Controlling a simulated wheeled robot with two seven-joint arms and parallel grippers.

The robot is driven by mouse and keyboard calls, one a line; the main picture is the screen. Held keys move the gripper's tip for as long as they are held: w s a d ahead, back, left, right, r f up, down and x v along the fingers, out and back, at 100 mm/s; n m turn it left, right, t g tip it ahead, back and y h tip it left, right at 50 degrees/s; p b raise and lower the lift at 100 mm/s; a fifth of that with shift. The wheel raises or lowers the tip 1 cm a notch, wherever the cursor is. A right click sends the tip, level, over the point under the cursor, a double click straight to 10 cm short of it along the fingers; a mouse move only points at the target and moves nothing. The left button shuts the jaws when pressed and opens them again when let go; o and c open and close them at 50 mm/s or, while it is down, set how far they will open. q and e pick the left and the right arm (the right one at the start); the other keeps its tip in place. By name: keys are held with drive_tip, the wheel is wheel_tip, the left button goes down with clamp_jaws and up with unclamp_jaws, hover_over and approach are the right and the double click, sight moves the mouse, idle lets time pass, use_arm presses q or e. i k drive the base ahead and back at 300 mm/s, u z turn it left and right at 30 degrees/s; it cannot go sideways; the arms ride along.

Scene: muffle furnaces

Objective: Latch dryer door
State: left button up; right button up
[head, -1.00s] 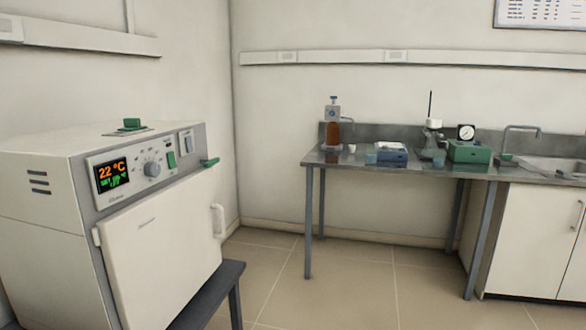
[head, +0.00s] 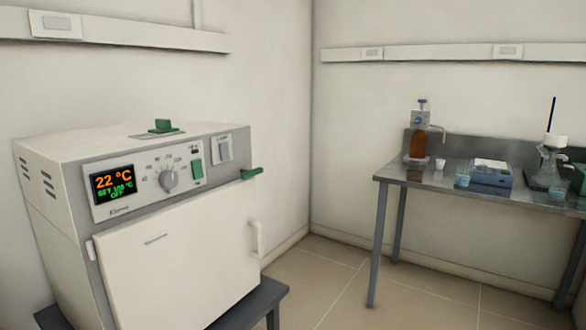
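The dryer (head: 140,220) is a white box-shaped oven on the left of the head view. Its door (head: 180,255) looks shut or nearly shut against the front; I cannot tell exactly. A white handle (head: 256,239) stands on the door's right side. A green lever (head: 251,174) sticks out to the right at the upper right corner, just above the door's top edge, and looks like the latch. The display (head: 113,184) reads 22 °C with a green line below it. Neither of my grippers is in view.
The dryer stands on a dark stand (head: 262,298). A metal bench (head: 395,176) at the right holds a brown bottle dispenser (head: 418,140), a blue device (head: 491,175) and glassware. The tiled floor (head: 335,285) between dryer and bench is clear.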

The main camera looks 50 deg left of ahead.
sight(251, 173)
drive_tip(key=u, duration=0.6)
drive_tip(key=i, duration=1.05)
drive_tip(key=u, duration=1.05)
